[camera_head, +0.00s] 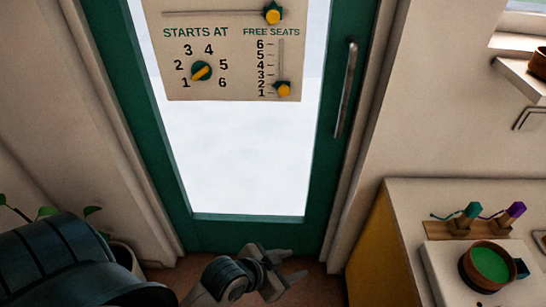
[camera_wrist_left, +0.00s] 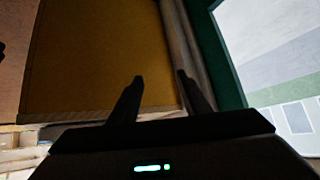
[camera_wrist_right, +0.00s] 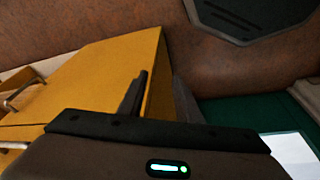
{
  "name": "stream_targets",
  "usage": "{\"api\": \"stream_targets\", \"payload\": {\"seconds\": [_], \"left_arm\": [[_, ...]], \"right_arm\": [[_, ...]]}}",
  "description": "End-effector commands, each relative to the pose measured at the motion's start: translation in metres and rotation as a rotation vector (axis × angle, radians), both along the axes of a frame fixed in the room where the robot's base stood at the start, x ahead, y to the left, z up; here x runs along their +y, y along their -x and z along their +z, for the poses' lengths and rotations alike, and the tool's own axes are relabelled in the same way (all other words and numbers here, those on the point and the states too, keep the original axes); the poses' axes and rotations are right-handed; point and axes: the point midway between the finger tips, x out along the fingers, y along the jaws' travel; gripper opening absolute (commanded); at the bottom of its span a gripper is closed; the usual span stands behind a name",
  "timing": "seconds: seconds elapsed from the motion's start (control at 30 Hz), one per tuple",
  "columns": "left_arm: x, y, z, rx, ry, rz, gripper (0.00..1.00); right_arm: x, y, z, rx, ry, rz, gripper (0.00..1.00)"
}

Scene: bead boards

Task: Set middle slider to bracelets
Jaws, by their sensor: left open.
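A cream board (camera_head: 230,92) hangs on the glass of a green door in the head view, its top cut off. A horizontal slider (camera_head: 215,13) crosses its upper part, with a yellow and green knob (camera_head: 273,14) near the right end; no bracelets label shows. Below are a STARTS AT dial (camera_head: 201,71) and a vertical FREE SEATS slider, its knob (camera_head: 283,89) low, between 1 and 2. My left gripper (camera_head: 295,264) is open and empty, low in front of the door, well below the board; its fingers show in the left wrist view (camera_wrist_left: 160,77). My right gripper (camera_wrist_right: 161,75) is open and empty.
A door handle (camera_head: 345,90) stands right of the board. A plant (camera_head: 48,213) is at the lower left. The space before the door glass is clear.

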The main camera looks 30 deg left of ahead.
Motion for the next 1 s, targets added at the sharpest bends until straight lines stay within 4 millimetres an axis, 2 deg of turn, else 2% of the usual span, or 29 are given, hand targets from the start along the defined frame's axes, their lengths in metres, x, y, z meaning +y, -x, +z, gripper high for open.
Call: {"api": "stream_targets", "payload": {"seconds": [0.17, 0.27, 0.4, 0.47, 0.6, 0.7, 0.9, 1.0], "left_arm": [[-0.008, -0.045, 0.035, -0.189, 0.025, -0.044, 0.43], [-0.011, -0.076, 0.065, -0.338, 0.04, -0.063, 0.43], [-0.007, -0.122, 0.122, -0.596, 0.052, -0.061, 0.43], [-0.002, -0.139, 0.148, -0.708, 0.054, -0.046, 0.43], [0.021, -0.168, 0.21, -0.956, 0.047, 0.028, 0.43], [0.044, -0.182, 0.251, -1.122, 0.033, 0.112, 0.43], [0.105, -0.192, 0.32, -1.395, -0.011, 0.353, 0.43], [0.135, -0.19, 0.342, -1.482, -0.035, 0.481, 0.43]], "right_arm": [[0.001, 0.002, -0.044, 0.015, 0.001, 0.003, 0.31], [0.001, 0.007, -0.078, 0.028, 0.0, 0.006, 0.31], [0.0, 0.02, -0.135, 0.043, 0.001, 0.01, 0.31], [0.0, 0.028, -0.157, 0.048, 0.001, 0.012, 0.31], [-0.003, 0.053, -0.207, 0.063, 0.001, 0.018, 0.31], [-0.005, 0.074, -0.239, 0.074, 0.002, 0.023, 0.31], [-0.013, 0.124, -0.29, 0.095, 0.004, 0.03, 0.31], [-0.017, 0.148, -0.306, 0.102, 0.004, 0.034, 0.31]]}}
